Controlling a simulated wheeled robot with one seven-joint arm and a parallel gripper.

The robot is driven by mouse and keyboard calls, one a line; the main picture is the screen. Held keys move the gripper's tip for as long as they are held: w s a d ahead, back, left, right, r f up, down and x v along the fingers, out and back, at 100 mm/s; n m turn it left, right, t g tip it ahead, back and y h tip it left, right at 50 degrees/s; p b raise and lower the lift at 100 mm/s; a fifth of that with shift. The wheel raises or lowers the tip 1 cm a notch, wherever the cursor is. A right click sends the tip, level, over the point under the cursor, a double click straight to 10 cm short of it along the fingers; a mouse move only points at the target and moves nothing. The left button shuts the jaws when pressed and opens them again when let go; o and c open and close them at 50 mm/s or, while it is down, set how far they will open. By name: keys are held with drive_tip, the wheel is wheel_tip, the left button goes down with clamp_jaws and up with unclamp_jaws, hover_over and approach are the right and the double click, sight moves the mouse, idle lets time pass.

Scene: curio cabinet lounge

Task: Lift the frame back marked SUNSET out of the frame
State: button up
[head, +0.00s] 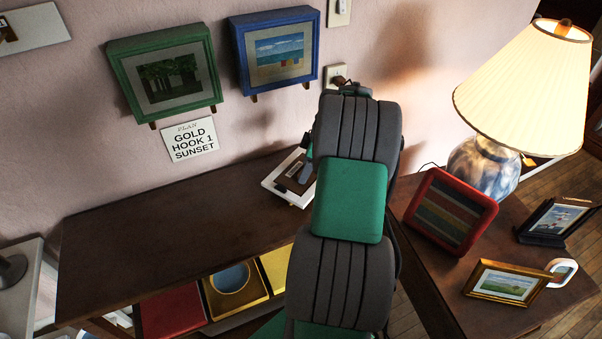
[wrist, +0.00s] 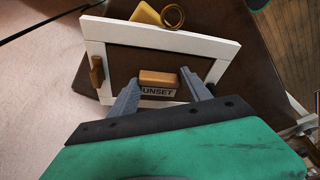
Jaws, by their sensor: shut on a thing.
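The white frame (wrist: 232,62) lies face down on the dark cabinet top. Its brown frame back (wrist: 120,62) sits within the white border, with a tan block handle (wrist: 157,78) and a label reading "UNSET", its first letter hidden. My gripper (wrist: 163,88) has one finger on each side of the handle and is shut on it. A tan tab (wrist: 97,71) is at the frame's left side and a gold piece with a ring (wrist: 165,15) is at its far edge. In the head view the white frame (head: 270,187) is partly hidden by my arm.
A wall card (head: 190,140) reads "PLAN GOLD HOOK 1 SUNSET". Green (head: 164,72) and blue (head: 274,51) framed pictures hang above. A lamp (head: 525,85), a red frame (head: 450,212) and smaller frames stand right. The cabinet top's left (head: 150,225) is clear.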

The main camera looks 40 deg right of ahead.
drive_tip(key=shift+s+a+f, duration=0.25)
drive_tip(key=shift+f, duration=0.15)
drive_tip(key=shift+c, duration=0.3)
drive_tip(key=shift+r, duration=0.1)
drive_tip(key=shift+w+d+r+p, duration=0.15)
drive_tip(key=shift+r+p, duration=0.25)
drive_tip(key=shift+r, duration=0.4)
drive_tip(key=shift+r, duration=0.1)
drive_tip(key=shift+r+p, duration=1.25)
drive_tip(key=shift+r, duration=0.7)
drive_tip(key=shift+w, duration=0.1)
